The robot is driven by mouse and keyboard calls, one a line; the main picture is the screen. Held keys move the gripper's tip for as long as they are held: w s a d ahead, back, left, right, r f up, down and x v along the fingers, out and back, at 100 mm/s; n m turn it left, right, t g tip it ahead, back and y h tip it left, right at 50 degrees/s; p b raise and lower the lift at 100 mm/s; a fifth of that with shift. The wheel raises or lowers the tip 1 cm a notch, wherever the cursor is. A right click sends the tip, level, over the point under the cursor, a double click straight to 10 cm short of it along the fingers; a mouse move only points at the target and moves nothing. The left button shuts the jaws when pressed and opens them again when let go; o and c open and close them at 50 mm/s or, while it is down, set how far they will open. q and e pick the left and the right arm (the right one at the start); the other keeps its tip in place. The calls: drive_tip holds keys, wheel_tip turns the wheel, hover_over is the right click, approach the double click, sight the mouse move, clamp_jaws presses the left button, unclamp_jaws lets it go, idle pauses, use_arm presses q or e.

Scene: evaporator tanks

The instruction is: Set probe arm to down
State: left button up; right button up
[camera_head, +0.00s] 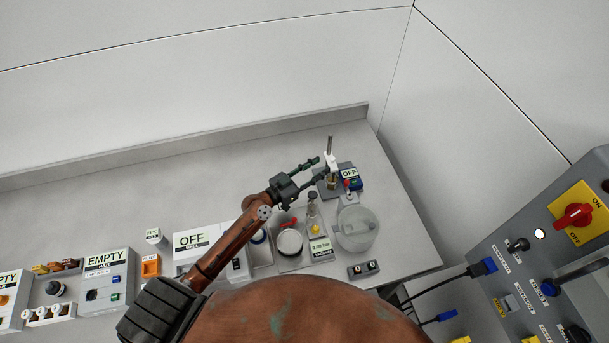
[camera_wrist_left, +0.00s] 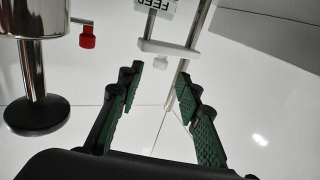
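A white clamp piece (camera_head: 331,160), which looks like the probe arm, sits on an upright metal rod at the back right of the bench. In the left wrist view it appears as a white crossbar (camera_wrist_left: 168,48) with a small knob (camera_wrist_left: 160,63), joining thin metal rods. My left gripper (camera_head: 321,168) is open beside the clamp piece. In the left wrist view the green-padded fingers (camera_wrist_left: 159,74) are spread and empty, with the crossbar just beyond the tips. I cannot tell whether they touch it. My right gripper is not in view.
A clear round vessel (camera_head: 356,229) and several small devices stand in front. A metal stand (camera_wrist_left: 36,75) and red tap (camera_wrist_left: 87,38) are at left in the wrist view. A grey control panel (camera_head: 545,270) is at right.

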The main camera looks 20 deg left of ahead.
use_arm(q)
drive_tip(key=v, duration=0.7)
drive_tip(key=shift+s+a, duration=0.2)
drive_tip(key=shift+s, duration=0.15)
drive_tip(key=shift+w, duration=0.15)
